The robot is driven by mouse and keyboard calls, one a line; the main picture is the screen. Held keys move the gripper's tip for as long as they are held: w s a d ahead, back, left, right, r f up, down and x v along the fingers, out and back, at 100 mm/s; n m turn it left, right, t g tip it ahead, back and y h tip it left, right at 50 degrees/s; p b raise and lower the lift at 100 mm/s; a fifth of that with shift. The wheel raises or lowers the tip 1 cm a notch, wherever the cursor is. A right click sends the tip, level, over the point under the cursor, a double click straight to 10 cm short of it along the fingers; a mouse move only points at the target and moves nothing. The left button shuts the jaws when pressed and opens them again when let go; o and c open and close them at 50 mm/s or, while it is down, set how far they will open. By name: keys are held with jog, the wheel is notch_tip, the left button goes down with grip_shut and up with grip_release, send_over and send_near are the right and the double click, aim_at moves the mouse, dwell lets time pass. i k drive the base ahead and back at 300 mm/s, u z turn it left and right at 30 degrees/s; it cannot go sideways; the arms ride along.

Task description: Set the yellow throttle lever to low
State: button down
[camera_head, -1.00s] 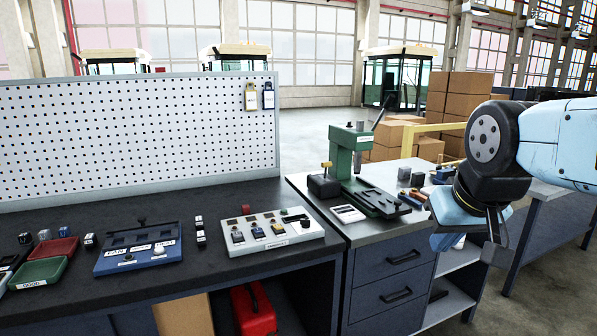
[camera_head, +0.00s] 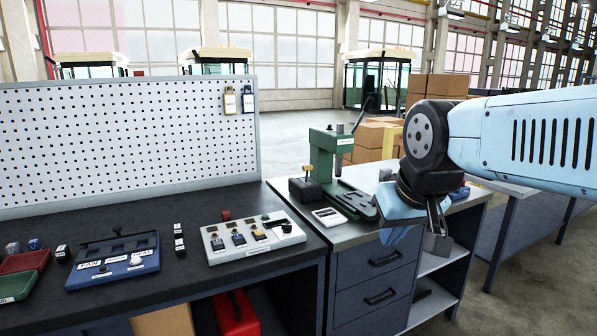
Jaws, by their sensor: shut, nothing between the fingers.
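A yellow-topped lever (camera_head: 308,169) stands upright on a small black box (camera_head: 306,190) on the grey-topped cabinet, beside the green press. It may be the throttle lever; no throttle or low marking can be read. A white control panel (camera_head: 216,248) on the dark bench carries several small switches, one with a yellow part (camera_head: 259,235). My gripper (camera_head: 437,246) is shut and empty. It points down at the right of the cabinet, well to the right of the yellow-topped lever and touching neither it nor the panel.
The green press (camera_head: 323,160) stands close behind and right of the black box, with its dark handle sticking up. A blue panel (camera_head: 113,260) marked FAN and red and green trays lie further left. A pegboard (camera_head: 120,140) backs the bench. The cabinet's right part lies behind my arm.

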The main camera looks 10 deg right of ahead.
aim_at(307, 168)
jog(key=i, duration=0.85)
jog(key=z, duration=0.05)
